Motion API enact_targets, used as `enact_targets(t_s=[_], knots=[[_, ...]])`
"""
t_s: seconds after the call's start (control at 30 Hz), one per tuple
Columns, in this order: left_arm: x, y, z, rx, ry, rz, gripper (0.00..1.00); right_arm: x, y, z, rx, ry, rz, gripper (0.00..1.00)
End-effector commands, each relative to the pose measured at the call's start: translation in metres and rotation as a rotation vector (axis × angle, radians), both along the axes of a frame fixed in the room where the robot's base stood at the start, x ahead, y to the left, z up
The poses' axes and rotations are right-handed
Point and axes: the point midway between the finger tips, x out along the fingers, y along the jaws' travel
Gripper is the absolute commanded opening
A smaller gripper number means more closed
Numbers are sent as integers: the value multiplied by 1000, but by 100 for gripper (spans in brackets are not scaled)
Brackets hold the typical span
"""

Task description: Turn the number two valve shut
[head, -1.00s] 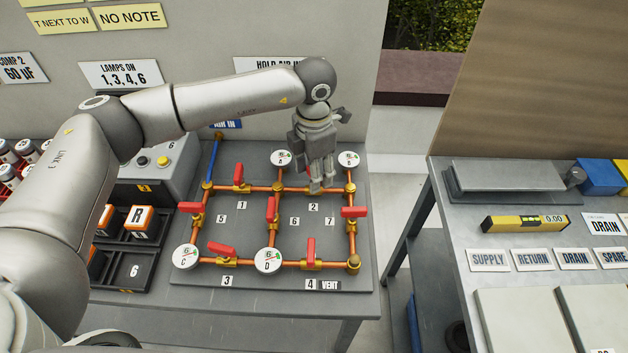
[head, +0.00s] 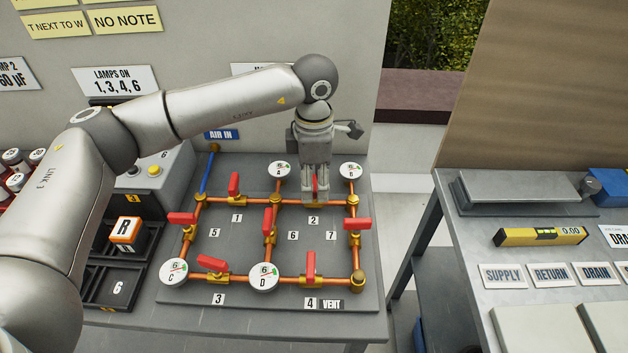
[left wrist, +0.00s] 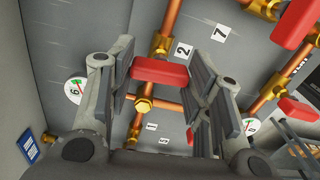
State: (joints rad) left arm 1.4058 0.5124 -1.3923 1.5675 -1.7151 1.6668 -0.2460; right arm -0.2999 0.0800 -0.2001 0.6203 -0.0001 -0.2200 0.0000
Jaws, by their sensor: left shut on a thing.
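The number two valve sits on the top copper pipe of the board, just above its "2" label (head: 313,220). Its red handle (left wrist: 160,72) shows between my left gripper's fingers in the left wrist view and appears to lie across the pipe. My left gripper (head: 316,192) points down over this valve and is shut on the handle. In the head view the fingers hide most of the handle. The "2" label also shows in the left wrist view (left wrist: 183,50). My right gripper is in neither view.
Other red handles stand close by: valve 1 (head: 234,184), valve 6 (head: 268,221) and valve 7 (head: 357,224). Gauges A (head: 280,170) and B (head: 350,170) flank my gripper. The wall is close behind. A second bench (head: 465,260) stands to the right, across a gap.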

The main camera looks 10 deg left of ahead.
Motion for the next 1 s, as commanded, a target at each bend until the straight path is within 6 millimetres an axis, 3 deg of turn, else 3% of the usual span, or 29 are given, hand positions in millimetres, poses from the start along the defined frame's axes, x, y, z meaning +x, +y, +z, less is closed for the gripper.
enact_targets(t_s=[0.23,0.27,0.4,0.77,1.0], knots=[[1,0,2,-2,-3,2,22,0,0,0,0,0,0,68],[1,0,2,-2,-3,2,50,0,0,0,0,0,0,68],[1,0,1,-1,-2,2,68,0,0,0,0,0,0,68],[0,0,3,-1,-1,2,68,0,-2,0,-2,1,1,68],[1,0,39,-1,-6,2,68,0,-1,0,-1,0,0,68]])
